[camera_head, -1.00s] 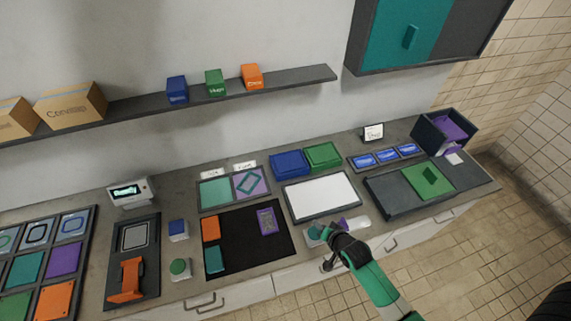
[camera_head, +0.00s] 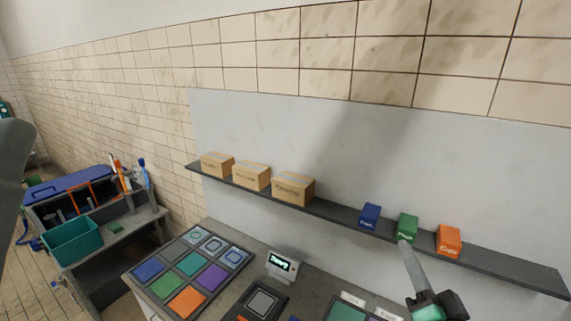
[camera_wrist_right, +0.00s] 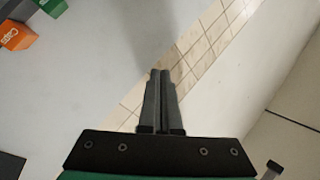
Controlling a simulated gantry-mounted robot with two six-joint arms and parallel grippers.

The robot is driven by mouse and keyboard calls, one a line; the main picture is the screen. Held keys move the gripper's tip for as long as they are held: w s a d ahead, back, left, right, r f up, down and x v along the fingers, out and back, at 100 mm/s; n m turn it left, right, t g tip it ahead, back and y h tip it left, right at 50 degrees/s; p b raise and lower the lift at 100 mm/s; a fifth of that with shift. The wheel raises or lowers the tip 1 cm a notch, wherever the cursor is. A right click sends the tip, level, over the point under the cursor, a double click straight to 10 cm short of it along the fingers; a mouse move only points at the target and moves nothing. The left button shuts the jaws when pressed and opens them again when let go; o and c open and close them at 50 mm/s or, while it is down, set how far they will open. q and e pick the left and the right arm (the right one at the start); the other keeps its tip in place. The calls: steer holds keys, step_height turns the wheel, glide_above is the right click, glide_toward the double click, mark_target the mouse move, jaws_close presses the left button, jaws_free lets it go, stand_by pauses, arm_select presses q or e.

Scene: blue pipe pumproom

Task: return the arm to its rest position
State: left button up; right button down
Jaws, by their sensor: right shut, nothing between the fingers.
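My right gripper (camera_head: 405,246) is at the lower right of the head view, pointing up in front of the shelf. Its fingertips overlap the foot of the green box (camera_head: 407,227) in the picture; I cannot tell the gap between them. In the right wrist view the two fingers (camera_wrist_right: 160,76) lie together with nothing between them. My left gripper is not in view.
The grey wall shelf (camera_head: 340,212) holds several cardboard boxes (camera_head: 252,176), a blue box (camera_head: 370,216) and an orange box (camera_head: 448,241). Below are a tile tray (camera_head: 190,268) and a small display (camera_head: 282,266). A side bench with a teal bin (camera_head: 72,242) stands at left.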

steer(key=s+a+r+n+t+y+p, duration=0.1)
steer(key=s+a+r+t, duration=0.1)
steer(key=r, duration=0.6)
steer(key=s+a+r+n+t+y, duration=0.1)
steer(key=s+a+r+n+t, duration=0.15)
steer(key=r, duration=0.55)
steer(key=s+a+r+n+t+y, duration=0.2)
steer(key=s+r+n, duration=0.5)
steer(key=s+r, duration=0.4)
step_height(320, 180, up, 2)
steer(key=shift+s+a+r+t, duration=0.2)
steer(key=shift+a+r+t, duration=0.05)
steer(key=shift+a+t, duration=0.45)
